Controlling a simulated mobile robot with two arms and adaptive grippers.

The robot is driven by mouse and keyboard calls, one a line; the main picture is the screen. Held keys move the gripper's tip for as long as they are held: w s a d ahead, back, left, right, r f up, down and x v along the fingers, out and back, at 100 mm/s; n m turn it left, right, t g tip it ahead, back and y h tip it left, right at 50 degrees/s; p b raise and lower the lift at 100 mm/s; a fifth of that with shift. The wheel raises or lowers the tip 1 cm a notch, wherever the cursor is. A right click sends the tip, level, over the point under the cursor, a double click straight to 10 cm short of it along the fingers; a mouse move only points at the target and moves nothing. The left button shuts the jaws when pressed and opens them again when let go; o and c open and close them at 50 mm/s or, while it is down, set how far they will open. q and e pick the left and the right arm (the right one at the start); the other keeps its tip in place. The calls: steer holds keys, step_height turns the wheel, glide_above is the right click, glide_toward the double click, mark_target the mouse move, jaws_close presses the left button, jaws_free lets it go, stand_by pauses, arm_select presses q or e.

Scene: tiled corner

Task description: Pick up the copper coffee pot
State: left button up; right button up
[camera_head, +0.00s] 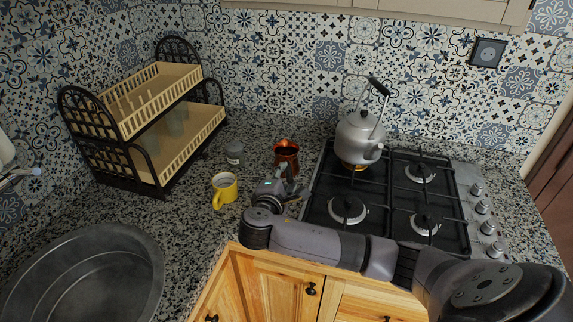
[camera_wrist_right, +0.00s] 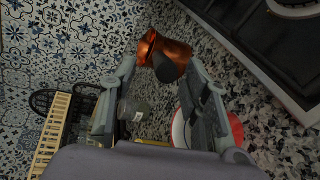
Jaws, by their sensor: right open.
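The copper coffee pot (camera_head: 287,153) stands on the granite counter, just left of the gas hob. Its shiny copper body (camera_wrist_right: 172,48) and dark handle show at the top middle of the right wrist view. My right gripper (camera_head: 279,177) is on the near side of the pot. Its fingers are apart, and in the wrist view the fingertips (camera_wrist_right: 160,70) flank the pot's handle side, with the dark handle pointing between them. I cannot tell whether a finger touches it. My left gripper is not in view.
A yellow mug (camera_head: 225,188) and a grey-lidded jar (camera_head: 235,153) stand left of the pot. A kettle (camera_head: 361,137) is on the hob (camera_head: 390,237) at right. A dish rack (camera_head: 150,130) and a metal basin (camera_head: 85,272) are left. A red-and-white round thing (camera_wrist_right: 236,128) is partly hidden by a finger.

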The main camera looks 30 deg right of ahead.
mark_target(288, 170)
steer(key=p+x, duration=0.2)
steer(key=x, duration=0.3)
steer(key=shift+w+d, duration=0.1)
steer(key=shift+w, duration=0.05)
steer(key=shift+w+d+f, duration=0.2)
steer(key=shift+w+f, duration=0.05)
steer(key=shift+c, duration=0.2)
jaws_close()
stand_by(0.5)
steer(key=shift+r, duration=0.15)
